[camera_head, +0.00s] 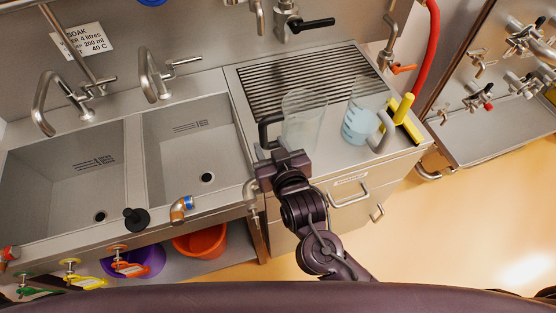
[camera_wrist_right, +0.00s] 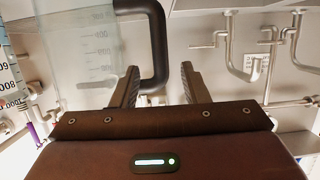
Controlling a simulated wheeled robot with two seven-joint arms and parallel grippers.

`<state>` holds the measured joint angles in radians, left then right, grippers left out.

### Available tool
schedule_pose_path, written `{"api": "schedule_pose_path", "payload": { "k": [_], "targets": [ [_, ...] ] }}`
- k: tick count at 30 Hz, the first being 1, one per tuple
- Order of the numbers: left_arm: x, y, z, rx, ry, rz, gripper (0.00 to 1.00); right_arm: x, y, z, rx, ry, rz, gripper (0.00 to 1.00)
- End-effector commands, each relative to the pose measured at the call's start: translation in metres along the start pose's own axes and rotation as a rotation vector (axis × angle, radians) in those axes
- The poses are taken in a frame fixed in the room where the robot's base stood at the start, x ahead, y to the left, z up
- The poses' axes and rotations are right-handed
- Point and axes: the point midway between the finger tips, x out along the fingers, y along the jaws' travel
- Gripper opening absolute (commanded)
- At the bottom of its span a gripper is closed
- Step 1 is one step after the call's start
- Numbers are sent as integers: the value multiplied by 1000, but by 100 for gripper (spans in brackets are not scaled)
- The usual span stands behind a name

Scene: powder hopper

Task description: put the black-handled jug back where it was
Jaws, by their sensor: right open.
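The black-handled jug (camera_head: 303,122) is clear and looks empty. It stands upright on the steel worktop (camera_head: 340,165), at the front edge of the ribbed drainer, with its black handle (camera_head: 268,130) to the left. My right gripper (camera_head: 279,155) is open at the handle, left of the jug's body. In the right wrist view the handle (camera_wrist_right: 157,45) shows between the two fingers (camera_wrist_right: 160,85), with gaps at both sides; the jug's graduated wall (camera_wrist_right: 95,50) is on the left. My left gripper is out of view.
A second jug (camera_head: 358,122) with pale blue liquid and a grey handle stands to the right, beside a yellow tool (camera_head: 402,110). A ribbed drainer (camera_head: 300,75) lies behind. Two empty sinks (camera_head: 190,150) with taps are on the left.

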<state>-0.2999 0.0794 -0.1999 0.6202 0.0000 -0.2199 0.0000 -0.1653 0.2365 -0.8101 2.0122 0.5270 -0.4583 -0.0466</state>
Motion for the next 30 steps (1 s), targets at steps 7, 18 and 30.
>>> {"api": "schedule_pose_path", "payload": {
  "k": [7, 18, 30],
  "targets": [
    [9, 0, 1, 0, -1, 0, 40, -44, -1, 2, 1, -1, -1, 41],
    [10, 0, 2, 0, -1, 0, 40, -57, 0, 0, -1, 0, 1, 41],
    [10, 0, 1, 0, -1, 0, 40, -57, 2, 0, 2, -8, 1, 41]
  ]
}}
